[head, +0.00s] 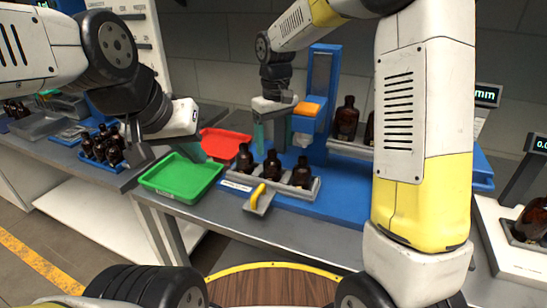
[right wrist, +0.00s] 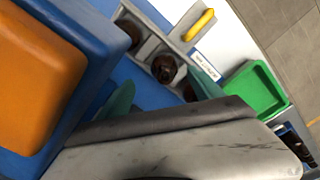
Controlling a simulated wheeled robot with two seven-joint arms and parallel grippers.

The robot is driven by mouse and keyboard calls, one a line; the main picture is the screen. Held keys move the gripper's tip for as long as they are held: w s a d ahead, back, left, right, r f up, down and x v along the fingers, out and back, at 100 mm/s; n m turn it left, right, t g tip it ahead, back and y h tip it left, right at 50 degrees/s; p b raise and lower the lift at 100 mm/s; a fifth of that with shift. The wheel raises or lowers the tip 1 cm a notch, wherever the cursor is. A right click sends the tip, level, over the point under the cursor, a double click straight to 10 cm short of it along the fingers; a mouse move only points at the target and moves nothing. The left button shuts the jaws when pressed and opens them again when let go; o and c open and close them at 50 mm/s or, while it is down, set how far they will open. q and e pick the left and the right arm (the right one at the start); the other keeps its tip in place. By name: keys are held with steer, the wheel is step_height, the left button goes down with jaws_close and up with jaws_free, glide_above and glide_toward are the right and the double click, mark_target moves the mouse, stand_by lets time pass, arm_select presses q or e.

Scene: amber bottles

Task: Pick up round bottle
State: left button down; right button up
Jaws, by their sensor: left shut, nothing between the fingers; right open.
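Three dark amber bottles, a left one (head: 244,158), a middle one (head: 272,166) and a right one (head: 302,173), stand upright in a grey holder (head: 236,185) on the table. I cannot tell which is meant by the round bottle. In the right wrist view the bottles show from above, one clearly (right wrist: 165,68). My right gripper (head: 272,134) is open and empty, with teal fingers, above and behind the holder, apart from the bottles. It also shows in the right wrist view (right wrist: 160,88). My left gripper (head: 192,150) is shut and empty above the green tray.
A green tray (head: 150,183) and a red tray (head: 243,134) lie left of the holder. A blue stand with an orange top (head: 306,108) rises close beside my right gripper. A yellow-handled piece (head: 258,195) is at the holder's front. More amber bottles (head: 346,118) stand behind.

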mark_target(272, 160)
steer(key=f, duration=0.4)
steer(key=a+f, duration=0.1)
steer(key=f, duration=0.1)
steer(key=shift+s+f, duration=0.1)
steer(key=shift+f, duration=0.3)
steer(key=c, duration=1.5)
steer(key=shift+r, duration=0.15)
